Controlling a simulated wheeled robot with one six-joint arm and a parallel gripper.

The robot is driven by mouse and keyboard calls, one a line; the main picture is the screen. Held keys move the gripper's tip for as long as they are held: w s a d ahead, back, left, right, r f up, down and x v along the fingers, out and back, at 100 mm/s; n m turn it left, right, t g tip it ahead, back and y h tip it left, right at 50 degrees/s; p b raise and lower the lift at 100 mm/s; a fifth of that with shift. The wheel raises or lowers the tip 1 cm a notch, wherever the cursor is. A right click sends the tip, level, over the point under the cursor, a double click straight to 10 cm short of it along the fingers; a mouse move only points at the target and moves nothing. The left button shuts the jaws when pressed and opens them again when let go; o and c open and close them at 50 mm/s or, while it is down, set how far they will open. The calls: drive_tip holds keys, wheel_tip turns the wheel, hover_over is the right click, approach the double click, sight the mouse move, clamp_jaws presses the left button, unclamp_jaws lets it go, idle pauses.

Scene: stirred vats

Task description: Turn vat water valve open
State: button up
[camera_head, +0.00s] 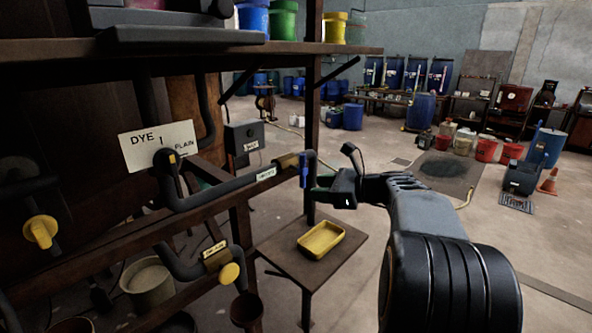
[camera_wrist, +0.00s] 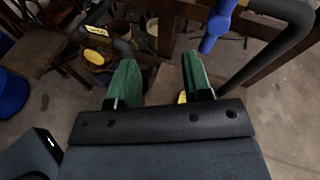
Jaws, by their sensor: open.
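The blue valve handle (camera_head: 304,169) stands nearly upright at the end of a brass valve body (camera_head: 288,161) on a dark pipe (camera_head: 225,190). A small pale label (camera_head: 266,174) sits on the pipe to its left; its text is too small to read surely. The handle also shows at the upper right in the wrist view (camera_wrist: 216,28), beyond the right finger. My gripper (camera_head: 322,188) is just right of the handle in the head view. Its green fingers are apart with nothing between them in the wrist view (camera_wrist: 158,72). I cannot tell whether a finger touches the handle.
A yellow-handled valve (camera_head: 229,273) is on a lower pipe, and another yellow knob (camera_head: 40,231) is far left. A sign (camera_head: 158,146) reads DYE and PLAIN. A yellow tray (camera_head: 321,239) lies on a low table (camera_head: 290,255). A shelf (camera_head: 200,47) runs above.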

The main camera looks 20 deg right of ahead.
sight(297, 168)
drive_tip(key=w+d+r+m+t, duration=0.2)
drive_tip(key=d+m+t, duration=0.15)
drive_tip(key=d, duration=0.25)
drive_tip(key=x, duration=0.4)
drive_tip(key=p+x, duration=0.1)
drive_tip(key=x, duration=0.7)
drive_tip(key=shift+w+a+r, duration=0.2)
drive_tip(key=shift+a+r, duration=0.05)
drive_tip(key=shift+a, duration=0.15)
drive_tip(key=shift+c, duration=0.3)
